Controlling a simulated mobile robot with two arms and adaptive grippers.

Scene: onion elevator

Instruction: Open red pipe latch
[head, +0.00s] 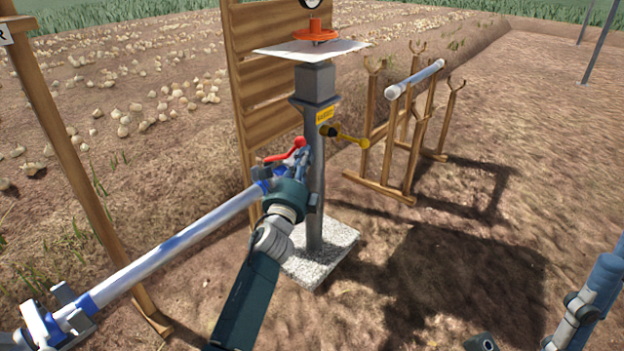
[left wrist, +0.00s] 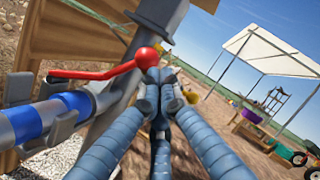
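The red pipe latch (head: 288,152) is a red lever with a round knob, at the upper end of the clear pipe (head: 180,243) beside the grey post (head: 317,180). In the left wrist view the lever (left wrist: 90,74) runs left from its knob (left wrist: 147,58). My left gripper (head: 304,158) is at the latch. In the left wrist view its fingers (left wrist: 160,84) are drawn together just below the knob. The knob stands clear above the fingertips; whether they touch it I cannot tell. Of my right arm, only parts show at the lower right; its fingers are not visible.
A yellow-handled lever (head: 350,138) sticks out right of the post. A red handwheel (head: 315,33) tops it. A wooden rack (head: 403,135) holding another pipe stands behind right. The slatted wooden panel (head: 262,95) is behind the post. Bare soil lies right.

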